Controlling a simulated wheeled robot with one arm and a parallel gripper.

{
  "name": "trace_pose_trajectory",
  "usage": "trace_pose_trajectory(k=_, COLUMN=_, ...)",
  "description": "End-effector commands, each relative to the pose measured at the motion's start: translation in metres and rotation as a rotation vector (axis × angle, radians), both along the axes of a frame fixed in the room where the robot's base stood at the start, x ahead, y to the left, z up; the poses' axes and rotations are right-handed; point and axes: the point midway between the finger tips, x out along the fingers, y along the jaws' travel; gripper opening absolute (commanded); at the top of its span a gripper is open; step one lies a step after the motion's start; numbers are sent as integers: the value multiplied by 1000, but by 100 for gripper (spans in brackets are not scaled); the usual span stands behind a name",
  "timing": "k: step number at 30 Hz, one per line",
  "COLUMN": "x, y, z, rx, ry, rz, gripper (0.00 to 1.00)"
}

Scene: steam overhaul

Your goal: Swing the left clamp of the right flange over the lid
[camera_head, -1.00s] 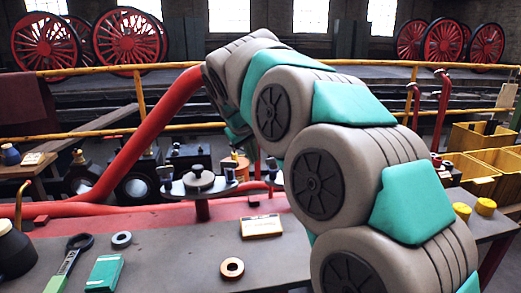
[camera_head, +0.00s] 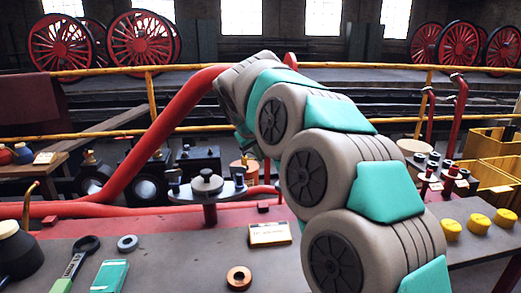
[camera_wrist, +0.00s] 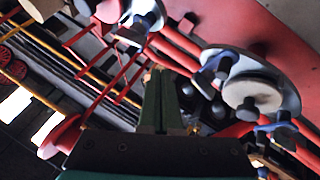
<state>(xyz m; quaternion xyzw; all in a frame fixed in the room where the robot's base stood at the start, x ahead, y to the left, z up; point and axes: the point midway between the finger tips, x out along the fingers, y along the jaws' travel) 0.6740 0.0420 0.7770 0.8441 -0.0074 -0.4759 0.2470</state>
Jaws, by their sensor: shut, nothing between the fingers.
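A round grey flange with a pale lid and a dark central knob (camera_head: 207,186) stands on a red post left of my arm in the head view. It appears large at the right in the tilted wrist view (camera_wrist: 252,92), with a clamp (camera_wrist: 220,64) and another clamp (camera_wrist: 278,126) at its rim. A second flange-like disc with dark knobs (camera_wrist: 143,18) is cut off at the wrist view's upper left. I cannot tell surely which is the right flange. My gripper (camera_wrist: 160,75) is shut and empty, apart from both in the picture. My arm hides it in the head view.
A grey bench with a red edge (camera_head: 150,222) holds a spanner (camera_head: 78,260), a green box (camera_head: 109,275), rings and a small label box (camera_head: 269,233). Red posts with grey tops (camera_head: 450,180) and yellow caps (camera_head: 451,229) are at the right. Red pipes (camera_head: 150,130) cross behind the bench.

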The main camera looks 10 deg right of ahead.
Motion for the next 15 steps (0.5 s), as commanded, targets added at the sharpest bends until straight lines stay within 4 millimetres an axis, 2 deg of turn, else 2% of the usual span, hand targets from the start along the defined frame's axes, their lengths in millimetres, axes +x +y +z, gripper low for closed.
trace_pose_trajectory(k=1, x=5, y=-3, z=-10, rx=-1, ry=5, rz=0, gripper=0)
trace_pose_trajectory(k=8, x=30, y=-13, z=-46, rx=-2, ry=5, rz=-1, gripper=0)
trace_pose_trajectory(k=15, x=45, y=-41, z=-44, rx=1, ry=0, rz=-1, gripper=0)
